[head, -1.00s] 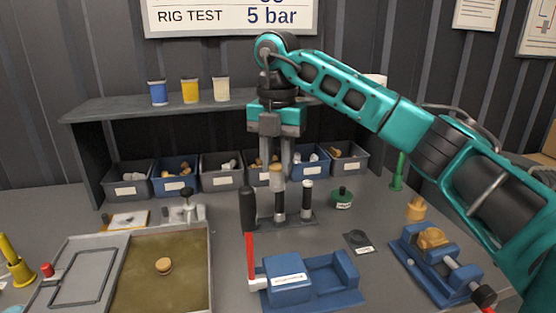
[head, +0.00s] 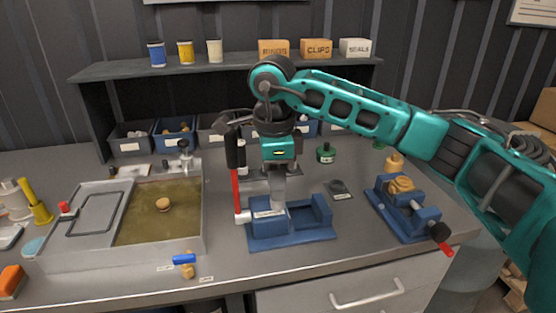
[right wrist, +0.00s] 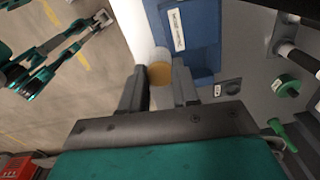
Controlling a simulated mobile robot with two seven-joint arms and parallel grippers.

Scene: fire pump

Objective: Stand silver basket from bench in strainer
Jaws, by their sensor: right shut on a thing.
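The silver basket (right wrist: 154,55) is a pale cylinder with a tan end, held between the fingers of my right gripper (right wrist: 160,76). In the head view my right gripper (head: 278,192) points down over the blue strainer body (head: 300,232), which has a white label. The lower end of the basket is hard to make out there, and I cannot tell whether it touches the strainer. The blue body also shows beyond the fingers in the right wrist view (right wrist: 188,25). My left gripper (right wrist: 101,19) shows small at the upper left of that view, its fingers unclear.
A blue vise (head: 405,215) is at the right, a grey tray (head: 190,243) at the left. Labelled boxes (head: 316,48) sit on the shelf behind. The bench in front of the strainer is clear.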

